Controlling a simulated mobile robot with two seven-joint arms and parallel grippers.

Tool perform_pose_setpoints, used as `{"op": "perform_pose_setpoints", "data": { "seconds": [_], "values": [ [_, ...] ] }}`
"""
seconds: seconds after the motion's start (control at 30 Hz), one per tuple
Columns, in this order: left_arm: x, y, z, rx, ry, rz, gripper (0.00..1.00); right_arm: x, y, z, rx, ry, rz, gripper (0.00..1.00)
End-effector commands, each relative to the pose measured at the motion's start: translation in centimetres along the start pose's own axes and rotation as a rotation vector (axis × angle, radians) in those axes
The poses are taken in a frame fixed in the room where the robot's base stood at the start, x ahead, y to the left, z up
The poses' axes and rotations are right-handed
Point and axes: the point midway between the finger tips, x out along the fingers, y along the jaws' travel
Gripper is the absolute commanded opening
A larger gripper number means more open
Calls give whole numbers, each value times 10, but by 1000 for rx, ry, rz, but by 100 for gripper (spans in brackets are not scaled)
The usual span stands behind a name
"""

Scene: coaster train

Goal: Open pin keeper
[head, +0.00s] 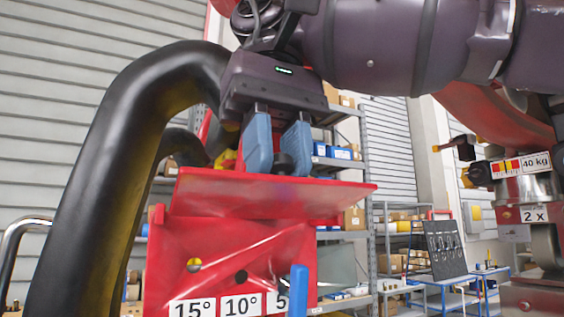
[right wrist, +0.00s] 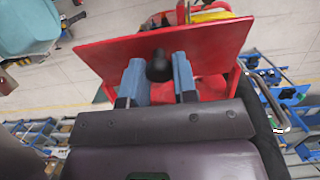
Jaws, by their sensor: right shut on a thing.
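My right gripper (head: 277,150) points down from the dark arm at the top of the head view. Its two blue fingers are shut on a small black knob (head: 284,163), which also shows between them in the right wrist view (right wrist: 159,66). The knob is just above a flat red plate (head: 270,193) on top of a red housing (head: 238,250) marked 15°, 10° and 5. I cannot tell which part is the pin keeper; the knob may belong to it. My left gripper is not in view.
A thick black curved tube (head: 95,190) stands close on the left. A blue upright piece (head: 298,292) rises before the housing. Red machinery with a "40 kg" label (head: 535,162) is on the right. Shelves and a blue workbench (head: 455,281) are farther back.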

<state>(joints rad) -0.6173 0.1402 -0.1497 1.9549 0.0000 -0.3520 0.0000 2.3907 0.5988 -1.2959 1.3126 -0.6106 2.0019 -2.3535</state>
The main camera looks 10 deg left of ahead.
Motion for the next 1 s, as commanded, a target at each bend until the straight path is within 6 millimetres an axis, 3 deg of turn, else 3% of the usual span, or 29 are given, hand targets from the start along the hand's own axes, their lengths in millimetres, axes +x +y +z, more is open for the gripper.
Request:
{"op": "perform_pose_setpoints", "data": {
  "seconds": [0.7,0.73,0.87,1.0],
  "values": [
    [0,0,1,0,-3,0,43,-1,-3,4,0,-45,0,0],
    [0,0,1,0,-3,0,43,-1,-3,4,0,-45,0,31],
    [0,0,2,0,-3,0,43,-1,-4,4,-1,-46,1,51],
    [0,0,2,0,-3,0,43,-1,-4,4,-1,-46,1,52]
  ]
}}
